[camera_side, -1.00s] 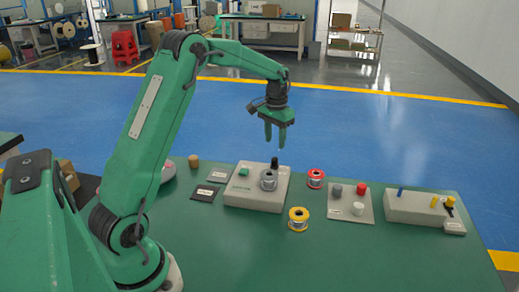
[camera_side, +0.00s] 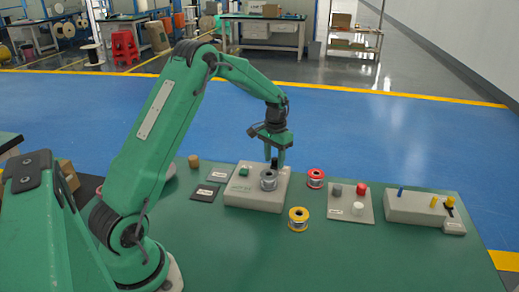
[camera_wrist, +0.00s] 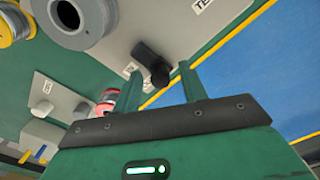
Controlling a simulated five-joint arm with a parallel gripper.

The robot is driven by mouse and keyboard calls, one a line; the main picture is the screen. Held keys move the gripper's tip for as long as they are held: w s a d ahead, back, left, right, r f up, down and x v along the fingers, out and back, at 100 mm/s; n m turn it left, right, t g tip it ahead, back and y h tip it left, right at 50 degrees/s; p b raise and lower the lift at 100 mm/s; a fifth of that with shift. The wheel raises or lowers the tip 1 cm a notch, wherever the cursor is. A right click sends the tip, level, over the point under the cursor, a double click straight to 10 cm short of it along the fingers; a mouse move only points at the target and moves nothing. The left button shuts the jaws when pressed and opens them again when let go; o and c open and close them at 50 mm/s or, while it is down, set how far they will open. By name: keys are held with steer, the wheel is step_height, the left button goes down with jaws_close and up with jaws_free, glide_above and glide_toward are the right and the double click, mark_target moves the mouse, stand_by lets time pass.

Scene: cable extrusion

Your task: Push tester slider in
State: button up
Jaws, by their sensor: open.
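The tester (camera_side: 240,196) is a light grey box on the green table, with a green button (camera_side: 243,170) on top. Its slider has a black knob (camera_side: 274,162) at the back of the box; the knob also shows in the wrist view (camera_wrist: 151,62). A grey spool (camera_side: 268,181) sits on the tester in front of the knob. My gripper (camera_side: 275,152) is open and pointing down at the knob. In the wrist view the knob lies between my two fingertips (camera_wrist: 158,69); I cannot tell whether either finger touches it.
A red spool (camera_side: 315,178) stands right of the tester and a yellow spool (camera_side: 298,218) in front of it. Further right are a plate (camera_side: 345,215) with several knobs and another grey box (camera_side: 410,210). Dark pads (camera_side: 205,193) lie to the left. The front table is clear.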

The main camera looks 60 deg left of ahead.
mark_target(273, 162)
jaws_close()
steer(key=shift+d, duration=0.1)
steer(key=shift+s+d, duration=1.05)
steer(key=shift+s, duration=0.05)
jaws_free()
